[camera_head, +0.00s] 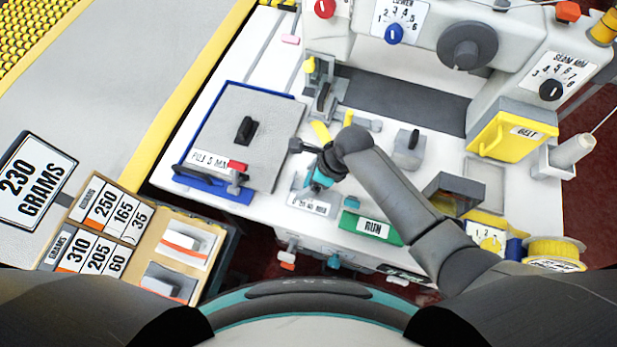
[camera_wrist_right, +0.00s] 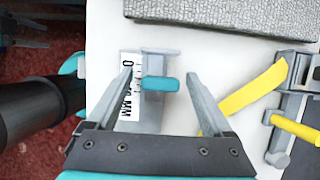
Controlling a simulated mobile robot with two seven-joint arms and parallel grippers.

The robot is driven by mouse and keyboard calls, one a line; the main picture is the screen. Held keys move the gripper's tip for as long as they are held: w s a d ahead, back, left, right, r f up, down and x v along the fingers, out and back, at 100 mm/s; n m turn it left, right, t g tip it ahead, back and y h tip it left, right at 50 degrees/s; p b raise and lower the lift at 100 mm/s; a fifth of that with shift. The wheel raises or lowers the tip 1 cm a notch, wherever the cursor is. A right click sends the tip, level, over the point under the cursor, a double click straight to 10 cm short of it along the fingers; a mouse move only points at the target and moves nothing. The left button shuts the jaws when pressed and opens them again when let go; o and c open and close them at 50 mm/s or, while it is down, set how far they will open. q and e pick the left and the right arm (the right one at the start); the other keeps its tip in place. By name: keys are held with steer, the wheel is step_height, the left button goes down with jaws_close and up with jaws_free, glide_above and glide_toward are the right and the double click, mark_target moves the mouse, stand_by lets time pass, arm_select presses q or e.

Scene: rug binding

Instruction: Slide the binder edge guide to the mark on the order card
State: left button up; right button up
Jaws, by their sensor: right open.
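The guide appears as a grey block with a teal knob (camera_wrist_right: 160,84) beside a white millimetre scale (camera_wrist_right: 130,88) in the right wrist view. The scale plate (camera_head: 312,203) also shows in the head view, near the front edge of the white machine table. My right gripper (camera_wrist_right: 158,77) is open, with one finger on each side of the teal knob and gaps visible. In the head view my right arm and gripper partly cover the guide. My left gripper is not in view.
A blue-edged grey pad (camera_head: 235,140) with a black handle lies to the left. A yellow lever (camera_wrist_right: 252,87) is close to the right finger in the wrist view. Weight cards (camera_head: 105,210) stand at lower left.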

jaws_close()
stand_by(0.7)
stand_by(0.3)
